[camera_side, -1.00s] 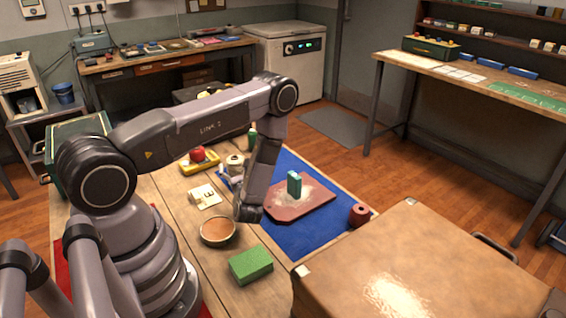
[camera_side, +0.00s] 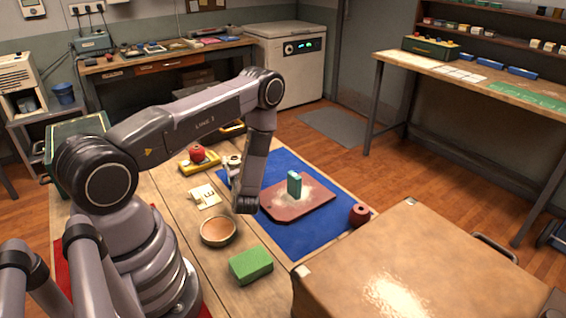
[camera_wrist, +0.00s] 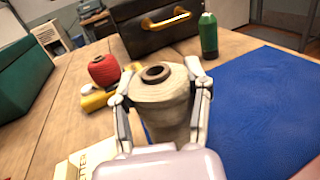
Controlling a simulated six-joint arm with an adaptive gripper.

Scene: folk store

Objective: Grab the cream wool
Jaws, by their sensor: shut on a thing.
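The cream wool (camera_wrist: 160,98) is a cone-like spool with a brown core, in the middle of the wrist view. My gripper (camera_wrist: 160,85) has one finger on each side of it and is shut on it. The spool stands upright. I cannot tell whether its base touches the table. In the side view the cream wool (camera_side: 233,161) is partly hidden behind my arm near the left edge of the blue mat.
A red wool spool (camera_wrist: 103,70) and a yellow block (camera_wrist: 94,99) are left of it. A green bottle (camera_wrist: 208,36) and dark case (camera_wrist: 160,28) stand behind. The blue mat (camera_wrist: 265,90) is at right. A bowl (camera_side: 218,230) and green block (camera_side: 251,265) lie nearer.

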